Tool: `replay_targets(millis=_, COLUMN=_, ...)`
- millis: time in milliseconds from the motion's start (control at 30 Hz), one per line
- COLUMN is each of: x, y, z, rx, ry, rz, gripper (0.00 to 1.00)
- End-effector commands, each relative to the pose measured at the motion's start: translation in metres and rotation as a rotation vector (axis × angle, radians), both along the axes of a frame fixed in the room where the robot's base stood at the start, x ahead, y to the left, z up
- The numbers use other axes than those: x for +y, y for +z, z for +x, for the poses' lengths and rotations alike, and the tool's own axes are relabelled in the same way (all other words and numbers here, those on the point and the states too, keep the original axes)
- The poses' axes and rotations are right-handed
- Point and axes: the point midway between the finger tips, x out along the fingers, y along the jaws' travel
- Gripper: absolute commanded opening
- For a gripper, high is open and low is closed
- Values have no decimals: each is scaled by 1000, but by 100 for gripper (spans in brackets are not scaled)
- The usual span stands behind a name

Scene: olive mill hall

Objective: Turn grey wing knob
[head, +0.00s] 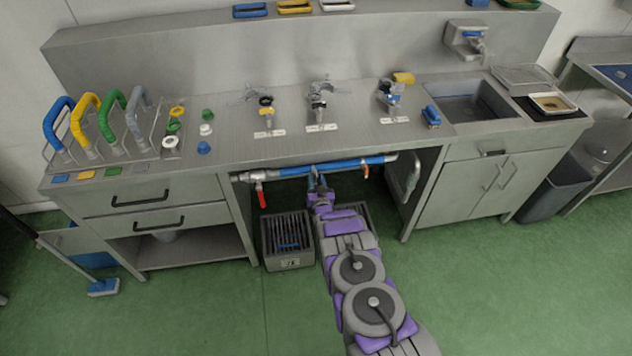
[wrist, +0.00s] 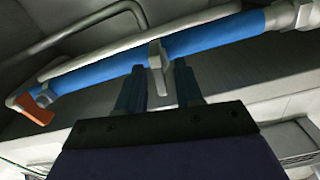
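The grey wing knob (wrist: 158,68) shows in the wrist view as a narrow upright grey piece in front of a blue pipe (wrist: 215,36). My gripper (wrist: 158,88) has its two dark fingers apart, one on each side of the knob. Narrow gaps seem to show beside the knob, so the fingers do not look closed on it. In the head view my gripper (head: 318,182) reaches under the counter to the blue pipe (head: 343,164). The knob cannot be made out there behind the fingers.
An orange handle (wrist: 36,110) sits on the pipe in the wrist view. In the head view a red lever (head: 261,196) hangs at the pipe's left end. A grey crate (head: 287,262) stands on the floor left of my arm. Cabinets (head: 487,185) flank the opening.

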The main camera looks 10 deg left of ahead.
Motion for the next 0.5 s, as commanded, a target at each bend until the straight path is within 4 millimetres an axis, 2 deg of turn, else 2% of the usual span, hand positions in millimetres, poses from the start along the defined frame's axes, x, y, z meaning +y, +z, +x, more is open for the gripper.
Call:
replay_targets(millis=33, x=0, y=0, z=0, rx=0, ry=0, rz=0, gripper=30)
replay_targets(millis=333, x=0, y=0, z=0, rx=0, ry=0, rz=0, gripper=2)
replay_targets(millis=500, x=0, y=0, z=0, rx=0, ry=1, rz=0, gripper=0)
